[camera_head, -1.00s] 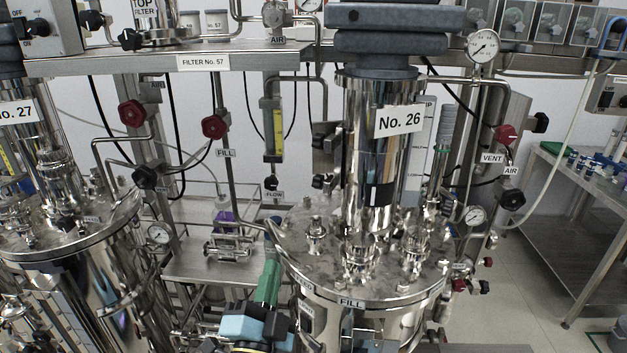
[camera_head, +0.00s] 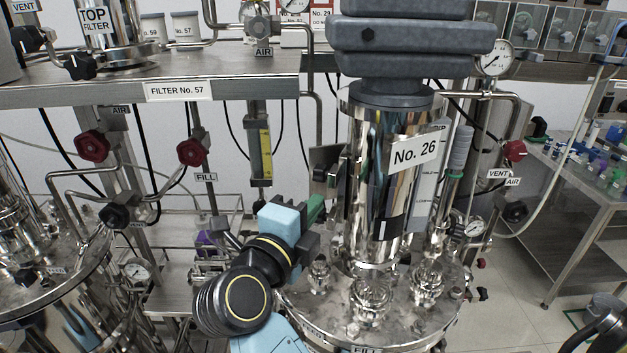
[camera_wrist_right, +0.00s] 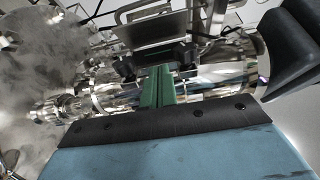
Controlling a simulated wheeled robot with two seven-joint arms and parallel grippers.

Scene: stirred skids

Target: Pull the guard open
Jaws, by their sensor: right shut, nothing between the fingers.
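A small grey metal plate (camera_head: 326,158) beside the left side of the No. 26 column looks like the guard. In the right wrist view a flat metal plate (camera_wrist_right: 152,30) with a bent bar shows beyond the fingertips, and it appears to be the same part. My right gripper (camera_head: 316,206) has green fingers and is below and slightly left of that plate, close to the column. In the right wrist view its fingers (camera_wrist_right: 158,86) are together and empty, with the tips short of the plate. Whether the tips touch anything is unclear. My left gripper is out of view.
The steel No. 26 column (camera_head: 375,200) stands on a round vessel lid (camera_head: 405,320) crowded with fittings. A flow meter (camera_head: 262,150), red valve knobs (camera_head: 192,152) and pipes are to the left. A shelf edge (camera_head: 250,86) runs above. Open floor (camera_head: 520,270) is at right.

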